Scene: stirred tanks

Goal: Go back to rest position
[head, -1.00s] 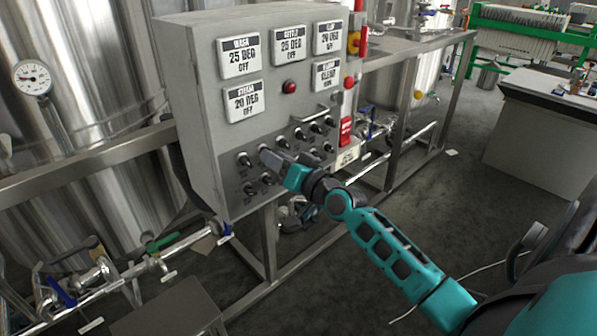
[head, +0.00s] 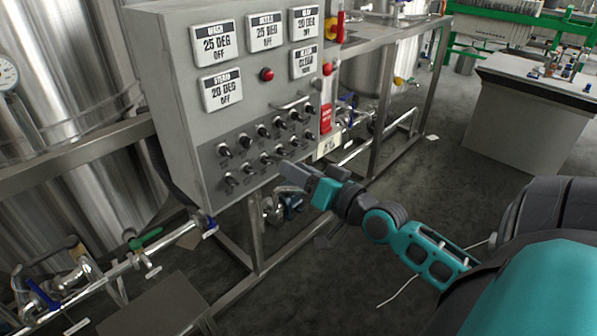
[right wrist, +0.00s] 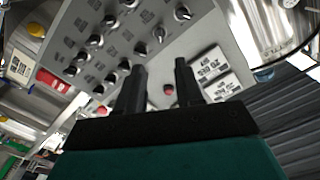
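In the head view the fingers look clear of the knobs, though the exact gap is hard to judge. My right arm is stretched forward from the lower right. My left gripper is not in view.
A steel frame (head: 254,240) carries the panel. Pipes with valves (head: 140,255) are at the lower left, beside large steel tanks (head: 95,180). A grey cabinet (head: 520,115) stands at the right. Open floor (head: 430,180) lies between frame and cabinet.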

